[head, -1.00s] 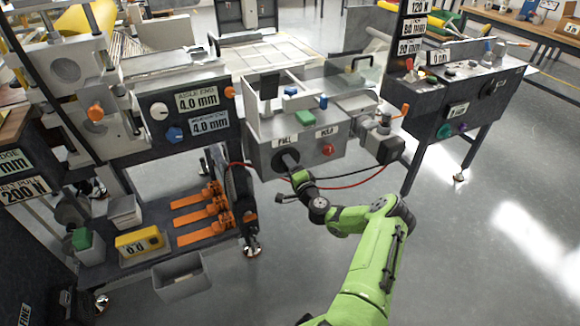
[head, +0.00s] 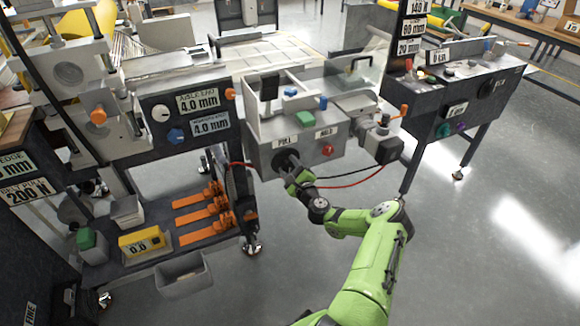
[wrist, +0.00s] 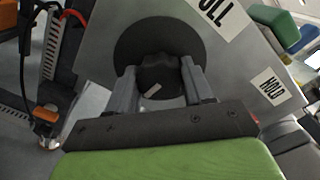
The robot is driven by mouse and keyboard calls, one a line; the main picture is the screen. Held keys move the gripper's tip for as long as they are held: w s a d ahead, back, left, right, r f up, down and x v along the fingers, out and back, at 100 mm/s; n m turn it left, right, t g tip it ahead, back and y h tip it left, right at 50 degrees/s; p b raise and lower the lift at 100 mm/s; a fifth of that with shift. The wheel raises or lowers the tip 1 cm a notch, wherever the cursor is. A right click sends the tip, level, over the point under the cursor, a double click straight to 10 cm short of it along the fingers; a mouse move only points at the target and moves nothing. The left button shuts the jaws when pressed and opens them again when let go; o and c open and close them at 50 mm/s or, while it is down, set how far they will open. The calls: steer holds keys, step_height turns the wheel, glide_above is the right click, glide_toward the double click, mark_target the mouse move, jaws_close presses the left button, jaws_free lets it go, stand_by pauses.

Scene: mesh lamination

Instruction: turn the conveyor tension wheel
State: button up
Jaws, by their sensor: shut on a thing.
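A black round wheel (head: 284,159) with a raised knob sits on the front of the grey control box (head: 260,160), under a "PULL" label (head: 285,142). In the wrist view, the wheel's black disc (wrist: 155,38) lies behind the knob (wrist: 158,72), which has a pale mark. My gripper (wrist: 160,80) is shut on this knob, one grey finger on each side. In the head view, my gripper (head: 292,175) reaches the wheel from below right and partly covers it.
A "HOLD" label (head: 325,132) and a red button (head: 327,150) sit right of the wheel. Red and black cables (head: 350,182) hang near my arm. Floor to the right is open.

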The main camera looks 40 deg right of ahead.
steer(key=shift+a+f+m, duration=0.1)
steer(key=shift+a+m, duration=0.1)
steer(key=shift+m, duration=0.9)
steer(key=o, duration=1)
steer(key=shift+d, duration=0.1)
steer(key=p+v, duration=0.4)
steer(key=v, duration=1.1)
steer(key=shift+s, duration=0.35)
